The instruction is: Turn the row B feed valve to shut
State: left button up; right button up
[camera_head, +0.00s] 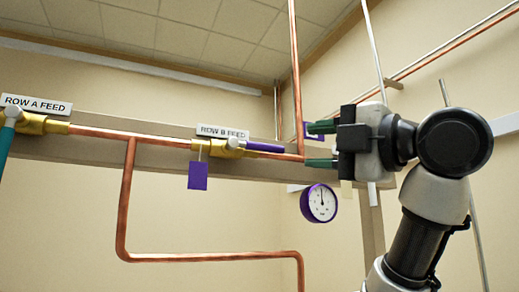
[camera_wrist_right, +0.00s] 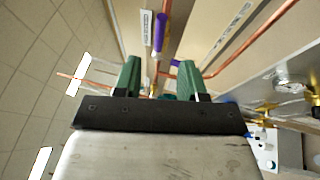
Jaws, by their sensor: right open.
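The row B feed valve (camera_head: 233,146) is a brass body on the copper pipe, under a "ROW B FEED" label (camera_head: 222,132). Its purple lever handle (camera_head: 265,147) points right, in line with the pipe. A purple tag (camera_head: 198,176) hangs from the valve. My right gripper (camera_head: 308,145) has green fingers, is open and empty, and appears just right of the handle's free end, apart from it. In the right wrist view the purple handle (camera_wrist_right: 159,32) lies ahead, between the lines of the two open fingers (camera_wrist_right: 158,66). My left gripper is out of view.
The row A valve (camera_head: 35,122) with a teal handle (camera_head: 6,145) is at the far left. A purple-rimmed gauge (camera_head: 320,203) hangs below my right gripper. A vertical copper pipe (camera_head: 295,70) runs close by my fingers.

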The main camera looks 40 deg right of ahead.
aim_at(271, 149)
jog(key=p+x, duration=0.4)
jog(key=x, duration=0.5)
jog(key=shift+w+a, duration=0.1)
jog(key=shift+w, duration=0.6)
grip_shut()
